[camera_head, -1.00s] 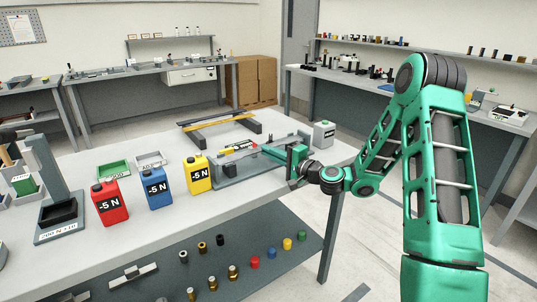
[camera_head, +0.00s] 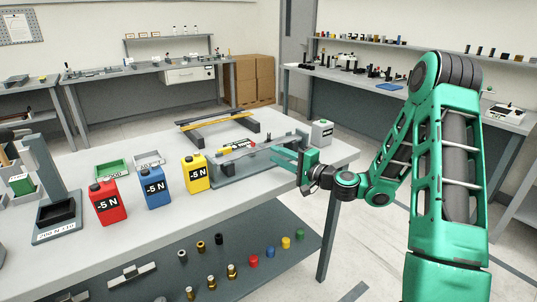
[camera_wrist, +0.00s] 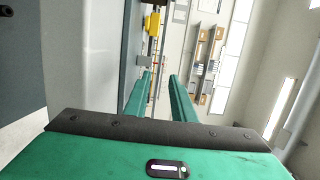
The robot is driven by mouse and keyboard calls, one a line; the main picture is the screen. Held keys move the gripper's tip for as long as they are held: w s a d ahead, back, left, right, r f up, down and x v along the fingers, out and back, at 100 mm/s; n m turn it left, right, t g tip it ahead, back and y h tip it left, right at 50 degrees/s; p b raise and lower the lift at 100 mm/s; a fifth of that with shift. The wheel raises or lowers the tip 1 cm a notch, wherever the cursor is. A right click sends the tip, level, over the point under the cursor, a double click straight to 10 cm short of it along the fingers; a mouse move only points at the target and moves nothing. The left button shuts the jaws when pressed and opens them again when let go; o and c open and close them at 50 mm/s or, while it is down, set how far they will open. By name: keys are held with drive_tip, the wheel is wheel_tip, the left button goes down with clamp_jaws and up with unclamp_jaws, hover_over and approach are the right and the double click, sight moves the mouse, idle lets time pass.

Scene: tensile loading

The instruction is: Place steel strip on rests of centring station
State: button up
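My gripper (camera_head: 290,160) reaches in from the right over the near right end of a long grey fixture (camera_head: 235,177) on the table, which looks like the centring station. The fixture carries small yellow and red parts (camera_head: 238,145). In the wrist view two green fingers (camera_wrist: 160,88) stand apart, with no strip visible between them. A yellow part (camera_wrist: 153,24) shows beyond the fingertips. I cannot pick out the steel strip or the rests for certain; my gripper hides part of the fixture's right end.
A frame of dark blocks with a yellow-edged bar (camera_head: 215,119) lies behind the fixture. Red (camera_head: 108,203), blue (camera_head: 155,187) and yellow (camera_head: 196,172) "-5 N" canisters stand left of it.

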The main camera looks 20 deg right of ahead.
drive_tip(key=v, duration=0.7)
idle(0.3)
